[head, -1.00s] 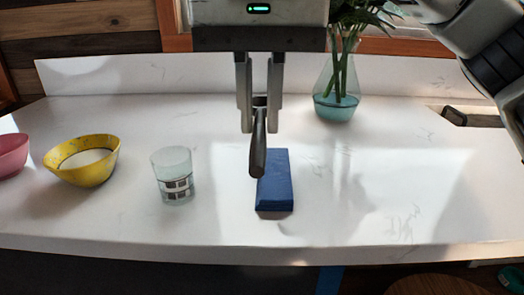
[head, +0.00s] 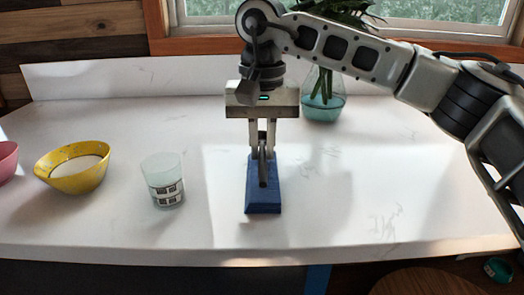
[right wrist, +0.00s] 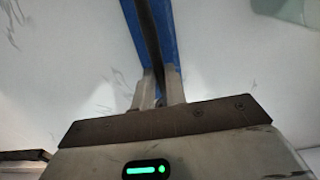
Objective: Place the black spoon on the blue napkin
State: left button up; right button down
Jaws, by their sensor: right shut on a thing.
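The black spoon (head: 263,172) is held in my right gripper (head: 263,155), which is shut on it and points down. The spoon lies along the length of the folded blue napkin (head: 263,207), over its middle. I cannot tell whether the spoon touches the cloth. In the right wrist view the spoon (right wrist: 148,35) runs up from between the fingers (right wrist: 160,100), with the blue napkin (right wrist: 128,12) behind it. The far part of the napkin is hidden by the gripper. My left gripper does not show.
A clear glass (head: 163,182) with a dark print stands left of the napkin. A yellow bowl (head: 72,177) and a pink bowl (head: 7,160) are farther left. A vase (head: 322,105) with green stems stands behind to the right. The white counter (head: 350,200) is clear right of the napkin.

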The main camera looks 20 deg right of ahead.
aim_at(262, 152)
jog(key=shift+s+f, duration=0.1)
jog(key=shift+f, duration=0.95)
jog(key=shift+f, duration=0.15)
jog(key=c, duration=1.4)
grip_release()
notch_tip(262, 152, up, 12)
jog(key=shift+r, duration=0.2)
